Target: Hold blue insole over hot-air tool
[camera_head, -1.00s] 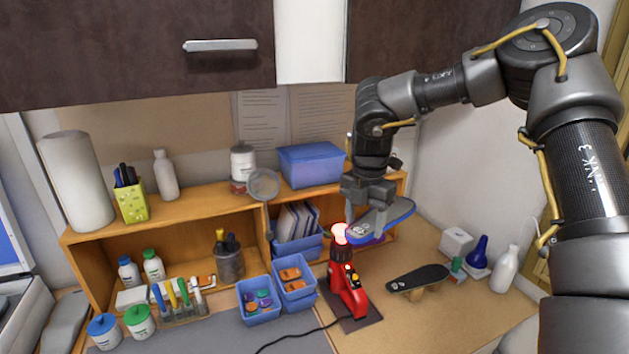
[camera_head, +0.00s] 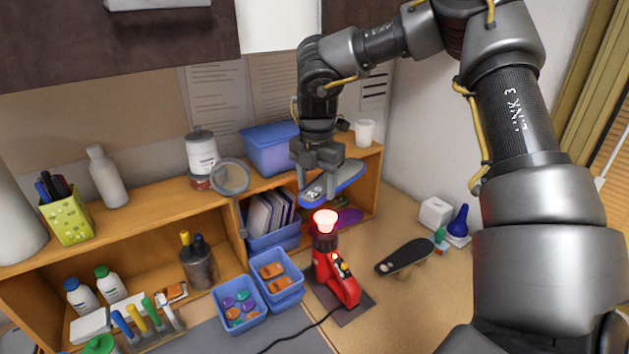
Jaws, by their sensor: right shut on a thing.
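The blue insole (camera_head: 346,175) has a grey top and a blue edge. My right gripper (camera_head: 316,180) points down and is shut on it at its left part. The red hot-air tool (camera_head: 336,275) stands upright on a dark plate on the bench, its nozzle (camera_head: 325,221) glowing red-white at the top. The insole is just above the nozzle, with a small gap showing between them in the picture. My left gripper is not in view.
A dark insole on a wooden stand (camera_head: 404,257) is to the right of the tool. Blue bins (camera_head: 277,285) stand to its left. A wooden shelf (camera_head: 367,190) is behind. A black cable (camera_head: 302,331) runs along the bench front.

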